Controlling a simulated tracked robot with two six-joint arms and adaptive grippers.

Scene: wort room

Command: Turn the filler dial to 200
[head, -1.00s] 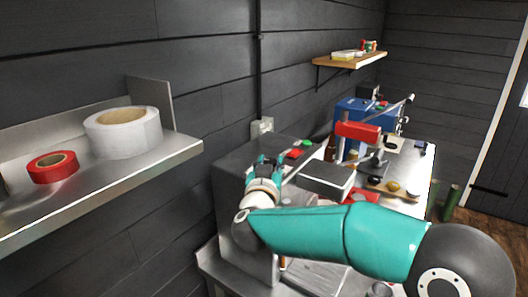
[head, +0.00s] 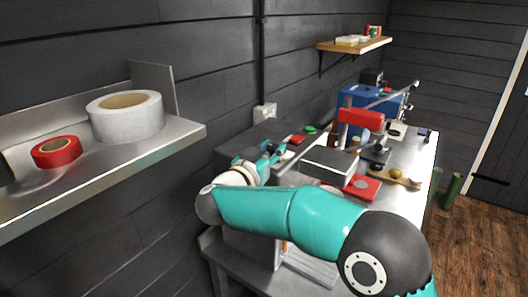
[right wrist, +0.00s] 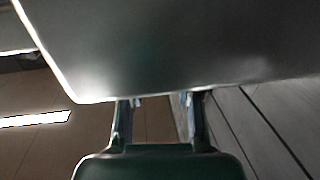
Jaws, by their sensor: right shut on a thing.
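The filler is a grey metal box (head: 228,153) on the bench, with a green button (head: 309,129) and a red switch (head: 298,139) on its top. My right gripper (head: 270,150) is at the top of this box, tilted toward the right, and shut. It covers the dial, so neither the dial nor its numbers can be read. In the right wrist view my two fingers (right wrist: 160,104) stand a little apart at the edge of a grey metal face (right wrist: 170,45), which hides their tips. My left gripper is out of view.
A steel shelf (head: 120,154) at the left holds a white tape roll (head: 127,120) and a red roll (head: 56,152). Right of my gripper stand a silver-topped scale-like box (head: 329,163), a red press (head: 360,119) and a blue machine (head: 356,97).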

